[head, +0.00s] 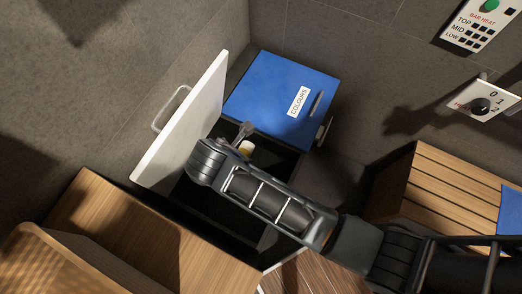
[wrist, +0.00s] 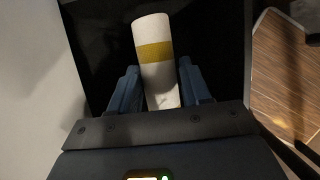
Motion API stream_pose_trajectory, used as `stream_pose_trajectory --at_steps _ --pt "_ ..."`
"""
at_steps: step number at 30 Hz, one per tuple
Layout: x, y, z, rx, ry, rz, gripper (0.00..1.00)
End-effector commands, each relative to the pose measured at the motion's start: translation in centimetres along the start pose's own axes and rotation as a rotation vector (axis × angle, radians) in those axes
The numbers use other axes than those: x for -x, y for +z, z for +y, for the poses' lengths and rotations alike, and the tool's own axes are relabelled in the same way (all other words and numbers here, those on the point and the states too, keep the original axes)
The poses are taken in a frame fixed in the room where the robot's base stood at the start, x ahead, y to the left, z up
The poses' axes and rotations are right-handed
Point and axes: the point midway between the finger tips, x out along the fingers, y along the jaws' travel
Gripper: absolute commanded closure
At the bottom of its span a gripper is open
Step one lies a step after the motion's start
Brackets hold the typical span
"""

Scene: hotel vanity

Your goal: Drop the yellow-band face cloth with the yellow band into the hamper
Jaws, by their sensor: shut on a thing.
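In the wrist view the face cloth (wrist: 152,32) is a white roll with a yellow band around it. My gripper (wrist: 157,88) is shut on it, one blue finger on each side. In the head view a small part of the cloth (head: 246,148) shows beside my wrist. The hamper (head: 220,207) is a dark open bin with its white lid or door (head: 185,125) standing up at the left. My gripper and the cloth are over its dark opening. My arm hides much of the opening, and my fingers are mostly hidden in the head view.
A blue lid labelled COLOURS (head: 275,95) covers the compartment behind the opening. A wooden surface (head: 130,240) lies at the lower left and a slatted wooden bench (head: 440,195) at the right. Wall control panels (head: 484,100) are at the upper right.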

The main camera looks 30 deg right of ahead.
Motion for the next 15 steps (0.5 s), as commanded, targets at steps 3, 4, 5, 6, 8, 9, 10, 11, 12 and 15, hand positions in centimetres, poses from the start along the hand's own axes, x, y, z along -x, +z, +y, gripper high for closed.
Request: stream_pose_trajectory --at_steps 3,4,5,6,8,9,10,11,12,15 --pt "-0.94 -0.38 0.01 0.000 0.000 0.000 0.81" --pt "-0.97 -0.40 0.01 0.000 0.000 0.000 0.81" --pt "-0.99 -0.41 0.01 0.000 0.000 0.000 0.81" --pt "-0.98 -0.40 0.01 0.000 0.000 0.000 0.81" --pt "-0.94 -0.38 0.01 0.000 0.000 0.000 0.81" --pt "-0.91 -0.37 0.01 0.000 0.000 0.000 0.81" --pt "-0.89 -0.36 0.01 0.000 0.000 0.000 0.81" --pt "-0.88 -0.36 0.00 0.000 0.000 0.000 0.81" --pt "-0.88 -0.36 0.00 0.000 0.000 0.000 0.81" --pt "-0.88 -0.36 0.01 0.000 0.000 0.000 0.47"
